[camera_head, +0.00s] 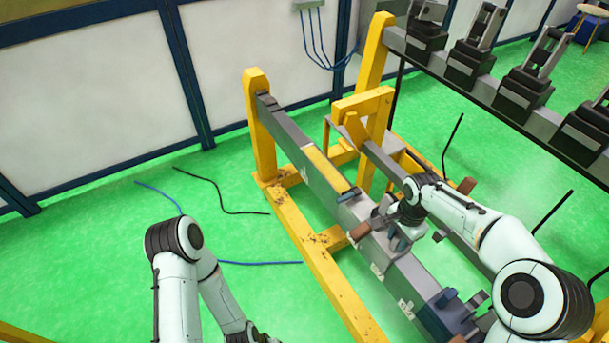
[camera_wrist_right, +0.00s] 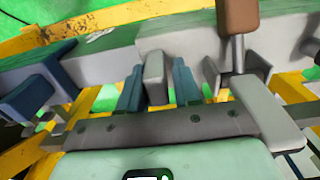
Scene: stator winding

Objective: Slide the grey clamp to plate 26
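My right gripper (camera_head: 398,233) is at the grey rail (camera_head: 325,190) in the middle of the head view, with my right arm coming in from the right. In the right wrist view, its two teal fingers (camera_wrist_right: 157,90) stand on either side of an upright grey block, which I take to be the grey clamp (camera_wrist_right: 154,72). They look closed against it, though a thin gap may show on its right. Small pale labels (camera_head: 405,308) lie along the rail, but their numbers are too small to read. My left arm is at the bottom left, its gripper outside the frame.
A brown handle (camera_head: 360,232) sticks out beside my right gripper; a brown handle (camera_wrist_right: 238,15) also shows in the wrist view. A blue clamp (camera_head: 350,194) sits up the rail, another blue part (camera_head: 445,298) down it. Yellow frame beams (camera_head: 315,255) stand on the green floor.

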